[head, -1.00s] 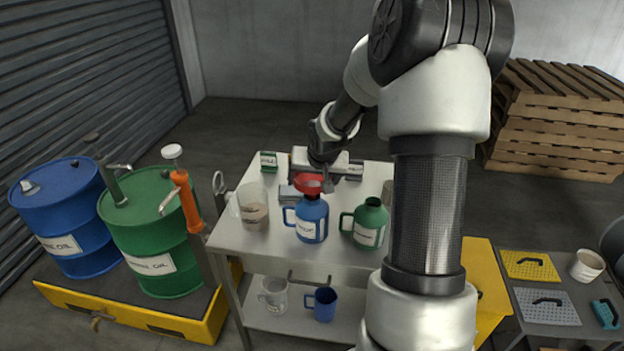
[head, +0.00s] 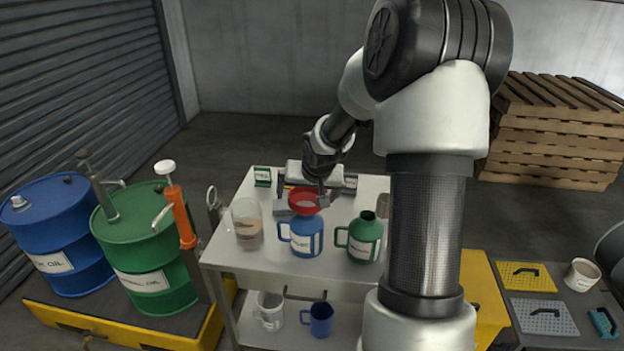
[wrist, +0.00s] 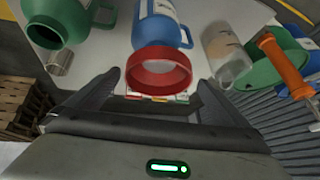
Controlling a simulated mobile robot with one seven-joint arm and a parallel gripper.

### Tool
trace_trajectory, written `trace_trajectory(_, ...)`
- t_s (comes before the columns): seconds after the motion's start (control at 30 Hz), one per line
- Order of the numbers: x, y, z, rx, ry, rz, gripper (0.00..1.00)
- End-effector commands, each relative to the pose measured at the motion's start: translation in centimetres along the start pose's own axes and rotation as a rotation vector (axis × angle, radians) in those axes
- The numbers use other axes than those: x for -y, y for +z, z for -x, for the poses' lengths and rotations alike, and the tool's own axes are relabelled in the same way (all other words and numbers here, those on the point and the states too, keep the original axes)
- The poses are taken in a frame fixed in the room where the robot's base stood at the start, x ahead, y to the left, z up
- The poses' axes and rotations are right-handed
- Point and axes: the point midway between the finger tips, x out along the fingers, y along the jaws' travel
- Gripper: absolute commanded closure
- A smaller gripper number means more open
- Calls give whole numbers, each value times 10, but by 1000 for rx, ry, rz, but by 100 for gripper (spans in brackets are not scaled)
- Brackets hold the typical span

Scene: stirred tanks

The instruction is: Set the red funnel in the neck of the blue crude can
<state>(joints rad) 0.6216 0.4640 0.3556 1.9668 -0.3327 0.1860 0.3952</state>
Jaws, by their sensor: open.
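The red funnel (head: 304,200) sits mouth up on top of the blue crude can (head: 306,237), seemingly in its neck. The stem is hidden inside or behind the can's top. In the wrist view the red funnel (wrist: 160,74) covers the neck of the blue can (wrist: 158,25). My gripper (head: 322,198) is at the funnel's right rear in the head view. In the wrist view my gripper (wrist: 161,84) is open, one finger on each side of the funnel's rim; I cannot tell whether a finger touches it.
A green can (head: 365,240) stands right of the blue can. A clear beaker (head: 247,226) with brownish contents stands left. The white cart top (head: 262,273) is clear in front. Blue (head: 50,225) and green (head: 140,268) drums stand at the left.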

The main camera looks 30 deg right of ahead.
Motion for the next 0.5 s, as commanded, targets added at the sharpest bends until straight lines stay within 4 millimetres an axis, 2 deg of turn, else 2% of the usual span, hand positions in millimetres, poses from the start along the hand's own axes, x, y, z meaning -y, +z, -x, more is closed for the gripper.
trace_trajectory(0.3, -2, -3, 80, -4, 4, -3, 0)
trace_trajectory(0.5, -2, -3, 125, -3, 5, -4, 0)
